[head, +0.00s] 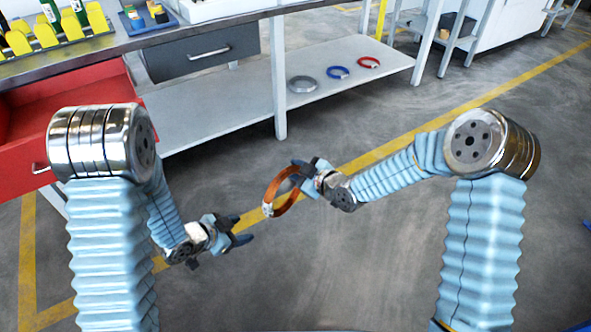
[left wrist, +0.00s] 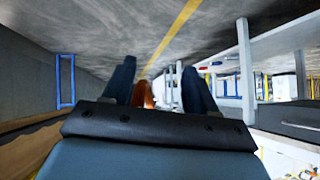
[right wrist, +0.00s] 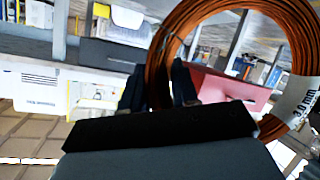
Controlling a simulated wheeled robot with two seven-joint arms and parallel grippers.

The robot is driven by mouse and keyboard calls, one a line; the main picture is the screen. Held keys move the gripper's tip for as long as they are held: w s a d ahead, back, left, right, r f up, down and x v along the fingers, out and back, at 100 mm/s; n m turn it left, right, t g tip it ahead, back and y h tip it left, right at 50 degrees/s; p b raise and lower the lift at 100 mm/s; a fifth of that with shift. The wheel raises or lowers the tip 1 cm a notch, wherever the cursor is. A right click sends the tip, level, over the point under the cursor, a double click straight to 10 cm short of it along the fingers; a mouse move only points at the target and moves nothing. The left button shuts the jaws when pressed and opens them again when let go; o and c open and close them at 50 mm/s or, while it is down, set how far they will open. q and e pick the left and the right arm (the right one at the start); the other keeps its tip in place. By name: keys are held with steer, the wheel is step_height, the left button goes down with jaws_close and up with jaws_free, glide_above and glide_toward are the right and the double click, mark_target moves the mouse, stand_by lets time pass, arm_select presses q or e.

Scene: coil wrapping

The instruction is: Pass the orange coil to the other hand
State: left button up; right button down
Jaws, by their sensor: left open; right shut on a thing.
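The orange coil (head: 283,191) is a ring of copper-coloured wire with a white label, held upright in the air between my two arms. My right gripper (head: 303,171) is shut on the coil's upper right side. In the right wrist view the coil (right wrist: 159,62) passes between the fingers, and its label (right wrist: 298,104) reads 3.0 mm. My left gripper (head: 243,231) is open and empty, to the lower left of the coil and apart from it. In the left wrist view part of the coil (left wrist: 143,95) shows beyond the gap between the open fingers.
A workbench (head: 180,39) stands behind, with an open red drawer (head: 70,100) at left. Its lower shelf (head: 215,110) carries a grey coil (head: 302,84), a blue coil (head: 338,72) and a red coil (head: 369,62). Open floor lies around both grippers.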

arm_select(q)
steer(key=s+f+n+g+y, duration=0.3)
steer(key=s+f+n, duration=0.4)
steer(key=f, duration=0.3)
steer(key=s+d+f+n+g, duration=0.3)
steer(key=s+n, duration=0.3)
steer(key=s, duration=0.2)
steer(key=shift+s+d+f+g+h, duration=0.15)
steer(key=shift+s+d+g+h, duration=0.15)
steer(key=shift+s+d, duration=0.1)
steer(key=shift+w, duration=0.1)
